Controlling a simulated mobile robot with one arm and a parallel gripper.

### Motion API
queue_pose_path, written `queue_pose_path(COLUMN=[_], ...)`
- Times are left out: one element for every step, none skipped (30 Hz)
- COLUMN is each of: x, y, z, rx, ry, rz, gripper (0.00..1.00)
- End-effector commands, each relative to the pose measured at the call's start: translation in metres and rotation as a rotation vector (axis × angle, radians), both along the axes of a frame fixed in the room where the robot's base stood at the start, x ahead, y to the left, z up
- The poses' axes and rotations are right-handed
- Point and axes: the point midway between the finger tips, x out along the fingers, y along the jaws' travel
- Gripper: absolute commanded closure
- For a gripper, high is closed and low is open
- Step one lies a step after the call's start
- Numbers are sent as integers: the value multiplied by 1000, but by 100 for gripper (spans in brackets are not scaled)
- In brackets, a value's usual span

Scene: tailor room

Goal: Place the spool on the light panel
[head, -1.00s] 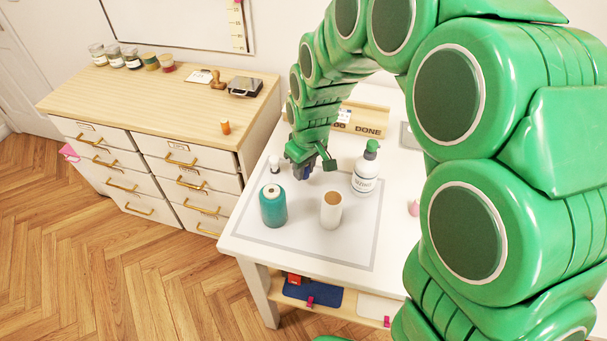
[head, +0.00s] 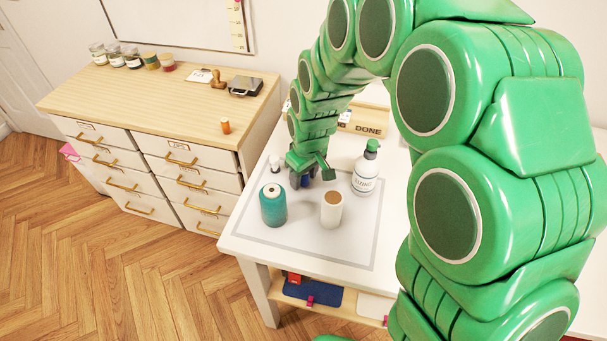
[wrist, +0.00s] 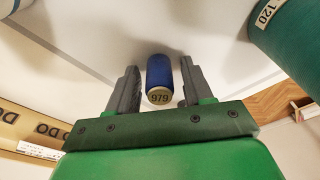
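A small blue spool (wrist: 160,72) with a pale end marked 979 is between the two fingers of my gripper (wrist: 160,85) in the wrist view. Narrow gaps show on both sides of it, so the gripper is open around it. In the head view my gripper (head: 304,178) is low over the white table, behind the larger spools, and mostly hides the blue spool. A pale flat panel with a grey border (head: 330,248) lies on the table; I cannot tell for certain that it is the light panel.
A teal spool (head: 273,206) and a white cylinder with a brown top (head: 331,210) stand close in front of my gripper. A white bottle with a green cap (head: 365,172) stands to its right. A DONE tray (head: 371,119) is behind. The panel's front part is clear.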

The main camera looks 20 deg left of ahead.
Motion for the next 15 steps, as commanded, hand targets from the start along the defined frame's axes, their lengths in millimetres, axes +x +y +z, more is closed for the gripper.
queue_pose_path(x=[0,0,0,0,0,0,0,0,0,0,0,-1,-1,-1,-2], y=[0,0,0,0,0,0,0,0,0,-1,-1,-2,-2,-3,-4], z=[0,0,0,1,2,4,6,8,12,15,19,24,28,33,39], rx=[0,0,0,0,0,1,1,1,1,2,2,2,2,2,1], ry=[0,0,0,0,0,-1,-1,-2,-2,-2,-2,-4,-2,-2,-1], rz=[0,0,0,0,0,0,0,0,0,0,0,0,0,0,0], gripper=[49,49,49,49,49,49,49,49,49,49,49,49,49,49,49])
